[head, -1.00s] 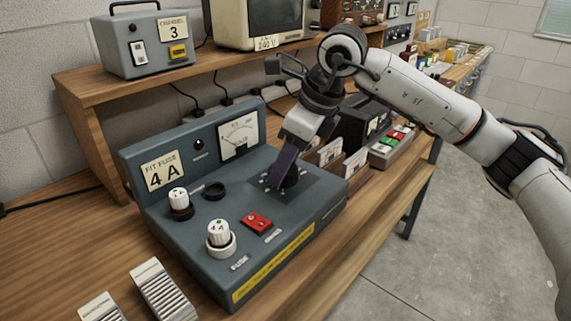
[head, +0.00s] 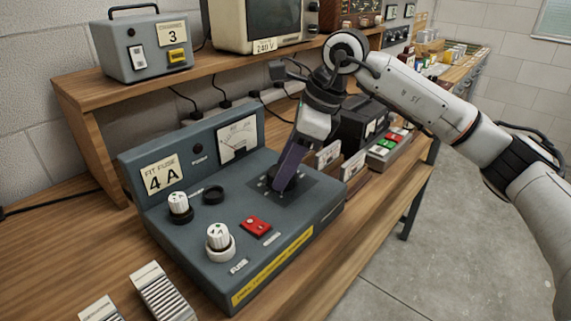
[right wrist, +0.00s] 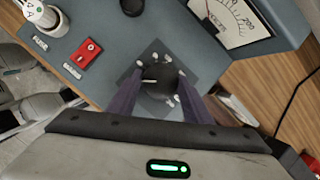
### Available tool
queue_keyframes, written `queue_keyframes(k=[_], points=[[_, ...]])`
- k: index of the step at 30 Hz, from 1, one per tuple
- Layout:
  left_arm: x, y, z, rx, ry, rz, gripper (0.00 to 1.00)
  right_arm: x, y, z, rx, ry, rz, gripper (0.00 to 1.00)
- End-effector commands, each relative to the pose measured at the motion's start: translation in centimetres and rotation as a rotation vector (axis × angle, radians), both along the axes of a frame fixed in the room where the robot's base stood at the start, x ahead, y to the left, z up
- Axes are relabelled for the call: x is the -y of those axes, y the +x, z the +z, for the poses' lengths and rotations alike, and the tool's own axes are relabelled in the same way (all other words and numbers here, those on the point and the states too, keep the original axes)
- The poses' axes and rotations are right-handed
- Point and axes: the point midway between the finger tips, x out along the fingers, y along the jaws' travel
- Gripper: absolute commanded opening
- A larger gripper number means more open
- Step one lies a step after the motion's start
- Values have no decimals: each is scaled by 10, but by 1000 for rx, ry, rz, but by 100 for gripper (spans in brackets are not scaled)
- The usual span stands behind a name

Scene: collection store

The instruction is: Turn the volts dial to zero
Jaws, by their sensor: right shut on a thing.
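The volts dial (right wrist: 160,84) is a black round knob with a white pointer line, set on a darker square plate with white marks around it. In the right wrist view its pointer line points left. In the head view the dial (head: 289,185) is on the right part of the blue-grey bench unit (head: 190,240), mostly covered by my gripper. My right gripper (head: 284,179) comes down on it at a tilt, with its two purple-grey fingers on opposite sides of the knob. A meter (head: 238,138) stands on the unit's back panel; its reading is too small to tell. My left gripper is out of view.
The unit also bears a red switch (head: 256,227), two white-topped fuse holders (head: 219,238) and a black socket (head: 213,194). A wooden shelf (head: 150,85) with a grey box (head: 144,45) runs behind. Card holders and a button box (head: 387,147) stand to the right.

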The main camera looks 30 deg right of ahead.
Motion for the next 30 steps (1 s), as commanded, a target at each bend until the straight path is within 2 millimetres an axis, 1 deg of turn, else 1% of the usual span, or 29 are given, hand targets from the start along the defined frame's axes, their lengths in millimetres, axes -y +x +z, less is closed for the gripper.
queue_keyframes(k=[2,3,6,14,17,20,27,30], points=[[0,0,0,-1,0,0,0,0,0,1,4,-2,3,23],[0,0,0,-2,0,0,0,0,0,1,4,-2,3,48],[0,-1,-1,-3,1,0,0,0,0,1,4,-2,2,64],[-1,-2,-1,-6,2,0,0,0,0,1,1,-1,1,64],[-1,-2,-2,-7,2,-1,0,1,-1,5,3,-1,-1,64],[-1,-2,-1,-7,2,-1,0,5,-4,17,6,0,-2,64],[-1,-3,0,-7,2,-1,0,18,-17,61,6,0,-2,64],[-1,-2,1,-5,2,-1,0,22,-22,77,5,0,0,64]])
